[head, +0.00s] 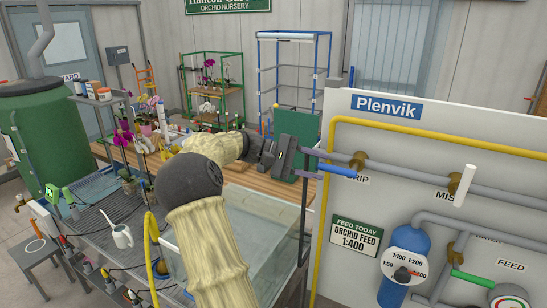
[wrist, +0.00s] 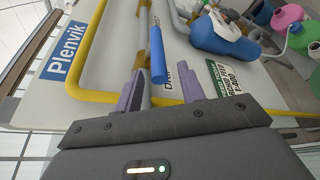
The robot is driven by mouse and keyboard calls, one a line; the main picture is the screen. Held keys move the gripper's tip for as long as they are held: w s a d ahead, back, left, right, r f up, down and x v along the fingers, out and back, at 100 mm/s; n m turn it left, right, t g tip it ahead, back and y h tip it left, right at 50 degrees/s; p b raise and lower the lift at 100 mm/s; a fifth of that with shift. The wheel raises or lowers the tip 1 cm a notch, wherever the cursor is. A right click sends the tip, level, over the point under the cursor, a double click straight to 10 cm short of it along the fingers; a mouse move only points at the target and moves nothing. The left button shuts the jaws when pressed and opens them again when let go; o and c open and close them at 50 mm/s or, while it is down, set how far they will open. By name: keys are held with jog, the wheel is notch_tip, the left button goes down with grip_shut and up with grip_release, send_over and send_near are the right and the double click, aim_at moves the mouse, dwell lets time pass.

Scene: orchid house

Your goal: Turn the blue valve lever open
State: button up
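The blue valve lever (head: 338,170) is on the grey pipe at the left of the Plenvik panel, by the DRIP label. It points left, roughly along the pipe. It also shows in the wrist view (wrist: 158,55), its free end near the gap between my fingertips. My gripper (head: 309,165) is at the panel's left edge, close to the lever's free end. In the wrist view my gripper (wrist: 162,82) is open, with one finger on either side of the lever's line. I cannot tell whether a finger touches the lever.
A yellow pipe (head: 440,134) frames the panel (head: 350,205). A white lever (head: 465,186) and a green lever (head: 471,279) are further right. A blue feed unit (head: 410,240) hangs below. A glass tank (head: 260,245) stands below my arm, beside the wooden bench (head: 245,180).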

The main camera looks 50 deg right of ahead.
jog(key=b+v, duration=0.1)
jog(key=v, duration=1.2)
jog(key=shift+b, duration=0.4)
jog(key=shift+w, duration=0.25)
jog(key=a+f+n+t+y, duration=0.25)
jog(key=a+f+t, duration=0.3)
jog(key=f, duration=0.35)
jog(key=a+f+n+t+y, duration=0.1)
jog(key=a+f+n+t, duration=0.2)
jog(key=a+f+t, duration=0.5)
jog(key=s+a+f+y, duration=0.1)
jog(key=s+a+f, duration=0.2)
jog(key=a, duration=0.4)
jog(key=s+a+f+t+y, duration=0.1)
jog(key=s+a+f+y, duration=0.1)
jog(key=a, duration=0.5)
jog(key=s+a+f+t+y, duration=0.1)
jog(key=s+a+f+y, duration=0.1)
jog(key=s+a+f, duration=0.3)
jog(key=shift+s+a+m, duration=0.3)
jog(key=shift+a+m, duration=0.05)
jog(key=shift+a, duration=0.85)
